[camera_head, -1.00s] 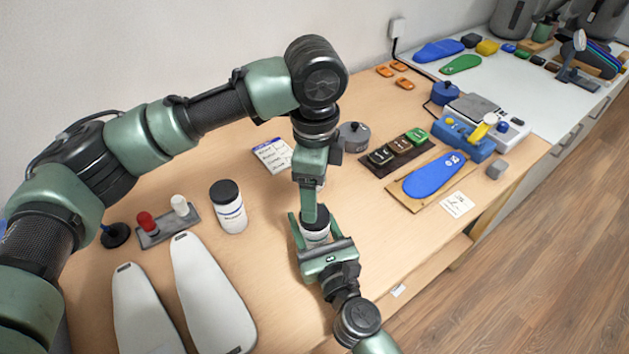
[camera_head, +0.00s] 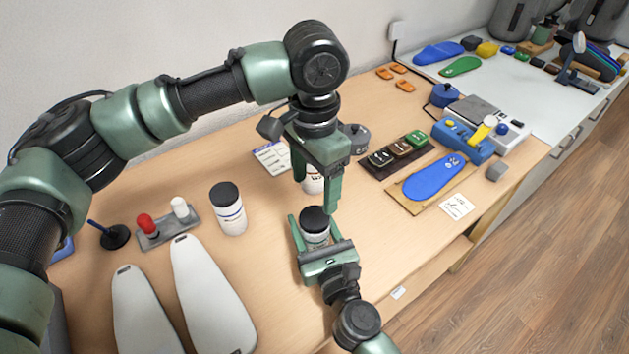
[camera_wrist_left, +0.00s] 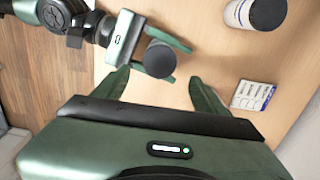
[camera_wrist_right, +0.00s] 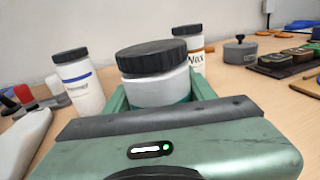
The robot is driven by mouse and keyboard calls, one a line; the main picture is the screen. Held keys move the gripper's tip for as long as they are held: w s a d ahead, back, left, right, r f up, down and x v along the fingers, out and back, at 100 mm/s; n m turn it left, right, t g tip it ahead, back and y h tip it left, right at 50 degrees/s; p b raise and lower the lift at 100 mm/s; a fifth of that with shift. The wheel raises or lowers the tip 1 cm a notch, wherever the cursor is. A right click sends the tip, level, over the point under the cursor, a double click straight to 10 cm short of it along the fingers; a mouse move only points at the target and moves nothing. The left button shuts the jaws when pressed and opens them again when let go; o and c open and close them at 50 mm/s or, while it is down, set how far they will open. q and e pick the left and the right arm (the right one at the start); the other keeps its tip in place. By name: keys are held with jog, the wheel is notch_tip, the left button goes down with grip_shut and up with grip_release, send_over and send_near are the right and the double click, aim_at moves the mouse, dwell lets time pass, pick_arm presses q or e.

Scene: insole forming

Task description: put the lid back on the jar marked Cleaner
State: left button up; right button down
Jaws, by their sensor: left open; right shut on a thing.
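A white jar (camera_head: 316,238) is held upright between the fingers of my right gripper (camera_head: 314,230); its label is mostly hidden and I cannot read a name. A black lid (camera_head: 314,218) sits on top of this jar. In the right wrist view the lid (camera_wrist_right: 157,56) covers the mouth of the jar (camera_wrist_right: 157,90); I cannot tell if it is fully tight. My left gripper (camera_head: 317,195) is open and empty, above and just behind the jar, apart from the lid. In the left wrist view the lid (camera_wrist_left: 159,59) lies beyond the open fingers.
Another black-lidded jar (camera_head: 229,212) stands to the left, and a jar marked Wax (camera_wrist_right: 190,52) stands behind. White insole forms (camera_head: 208,293) lie front left. A written card (camera_head: 270,156), a dark block tray (camera_head: 380,170) and a blue insole (camera_head: 434,177) lie farther back and right.

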aim_at(314, 217)
pick_arm(q)
jog(key=shift+f, duration=3.95)
jog(key=c, duration=1.5)
jog(key=o, duration=1.7)
jog(key=shift+c, duration=0.2)
notch_tip(314, 217, up, 12)
